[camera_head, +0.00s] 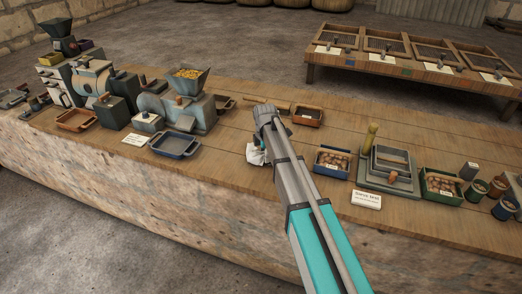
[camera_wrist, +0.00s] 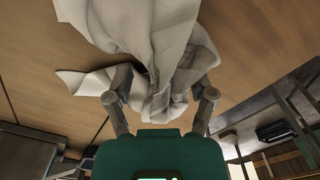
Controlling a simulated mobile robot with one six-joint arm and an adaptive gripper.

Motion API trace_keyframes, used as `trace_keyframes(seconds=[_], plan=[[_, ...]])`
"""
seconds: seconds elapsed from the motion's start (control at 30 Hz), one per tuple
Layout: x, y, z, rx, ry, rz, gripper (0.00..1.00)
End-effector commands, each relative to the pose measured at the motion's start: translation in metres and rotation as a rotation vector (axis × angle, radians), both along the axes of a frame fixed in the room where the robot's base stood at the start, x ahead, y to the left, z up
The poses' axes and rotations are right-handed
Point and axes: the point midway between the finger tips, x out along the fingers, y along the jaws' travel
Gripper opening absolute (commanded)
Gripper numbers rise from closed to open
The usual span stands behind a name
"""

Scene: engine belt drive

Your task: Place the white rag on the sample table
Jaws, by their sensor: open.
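The white rag (camera_head: 257,156) lies crumpled on the long wooden counter (camera_head: 235,147), partly hidden behind my arm. In the wrist view the white rag (camera_wrist: 160,50) fills the upper middle, with folds between my fingers. My gripper (camera_wrist: 162,98) is open, with one finger on each side of the rag's bunched part. In the head view my gripper (camera_head: 262,142) is down at the rag, its fingers mostly hidden. A separate low wooden table (camera_head: 350,64) with several framed trays and cards stands at the back right; I cannot tell whether it is the sample table.
A blue tray (camera_head: 175,145) and a small mill with a hopper (camera_head: 188,95) stand left of my gripper. A brown tray (camera_head: 307,116), a box of brown pieces (camera_head: 332,161) and a grey press (camera_head: 390,168) stand to the right. Floor separates the counter from the back table.

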Motion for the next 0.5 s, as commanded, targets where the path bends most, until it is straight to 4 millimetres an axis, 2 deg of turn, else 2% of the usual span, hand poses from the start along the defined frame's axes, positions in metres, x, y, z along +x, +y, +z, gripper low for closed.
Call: trace_keyframes(seconds=[0.3, 0.5], plan=[[-0.009, -0.002, 0.025, 0.0, 0.0, 0.0, 0.71], [-0.011, -0.002, 0.029, 0.0, 0.0, 0.0, 0.71]])
